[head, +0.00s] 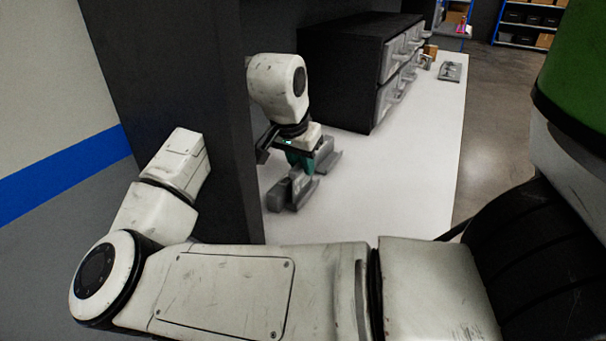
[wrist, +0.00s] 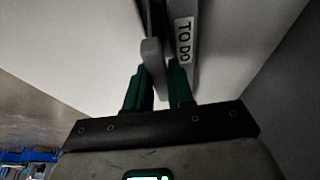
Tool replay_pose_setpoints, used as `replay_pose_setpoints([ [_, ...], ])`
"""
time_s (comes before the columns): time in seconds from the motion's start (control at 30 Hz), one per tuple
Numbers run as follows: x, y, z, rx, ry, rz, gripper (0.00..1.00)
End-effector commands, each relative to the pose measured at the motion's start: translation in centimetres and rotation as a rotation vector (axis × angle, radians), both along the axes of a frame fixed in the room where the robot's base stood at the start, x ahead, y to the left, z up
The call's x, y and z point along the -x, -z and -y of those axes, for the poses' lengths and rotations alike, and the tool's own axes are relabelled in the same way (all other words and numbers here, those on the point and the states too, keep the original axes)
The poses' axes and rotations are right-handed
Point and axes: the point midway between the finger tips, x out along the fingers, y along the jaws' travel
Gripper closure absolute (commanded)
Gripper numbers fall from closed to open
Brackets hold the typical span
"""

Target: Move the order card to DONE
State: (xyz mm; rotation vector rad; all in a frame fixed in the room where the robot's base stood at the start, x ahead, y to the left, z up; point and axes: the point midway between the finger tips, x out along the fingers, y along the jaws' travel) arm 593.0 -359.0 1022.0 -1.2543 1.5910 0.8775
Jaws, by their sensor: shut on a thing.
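My gripper (head: 304,163) is low over the white tabletop in the head view, with its teal fingers at grey stand-like parts (head: 292,190). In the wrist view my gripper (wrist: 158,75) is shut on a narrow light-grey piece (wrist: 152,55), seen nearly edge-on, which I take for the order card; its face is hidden. I cannot tell whether the card is still touching this holder. No DONE label shows in either view.
A black cabinet with grey drawers (head: 350,75) stands behind my gripper on the white table (head: 410,160). A small grey fixture (head: 450,71) lies near the far right edge. A dark upright panel (head: 205,110) stands close on the left. The table's right front is clear.

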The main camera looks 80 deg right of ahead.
Motion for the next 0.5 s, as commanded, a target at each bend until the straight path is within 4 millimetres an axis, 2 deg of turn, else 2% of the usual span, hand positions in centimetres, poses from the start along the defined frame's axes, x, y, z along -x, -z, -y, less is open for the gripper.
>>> replay_pose_setpoints([
  [0.5, 0.01, -0.66, 0.00, 0.000, 0.000, 0.000, 1.00],
])
